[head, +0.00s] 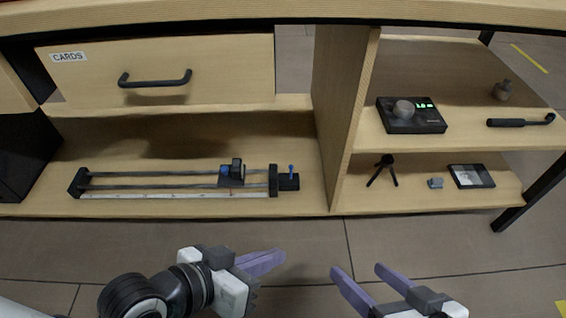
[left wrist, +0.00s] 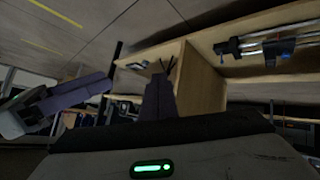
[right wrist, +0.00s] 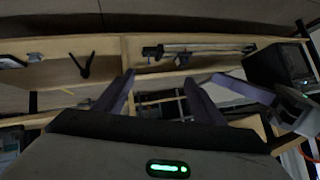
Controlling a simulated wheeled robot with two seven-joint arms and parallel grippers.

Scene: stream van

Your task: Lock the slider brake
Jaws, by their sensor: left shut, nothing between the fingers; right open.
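The slider (head: 160,186) lies on the lower shelf, with two dark rails and a pale scale strip along its front. Its dark carriage (head: 236,180) sits right of the middle, with a blue knob (head: 224,170) on it. A dark block with an upright blue lever (head: 291,170) stands at the right end. Which blue part is the brake I cannot tell. The slider also shows in the left wrist view (left wrist: 290,43) and right wrist view (right wrist: 205,48). My left gripper (head: 278,257) is shut and empty, in front of and below the shelf. My right gripper (head: 358,270) is open and empty to its right, apart from everything.
A closed drawer (head: 200,75) labelled CARDS hangs above the slider. A vertical panel (head: 340,110) separates it from shelves holding a black dial box (head: 411,115), a small tripod (head: 383,170) and a flat dark case (head: 471,176). The floor (head: 150,245) before the shelf is clear.

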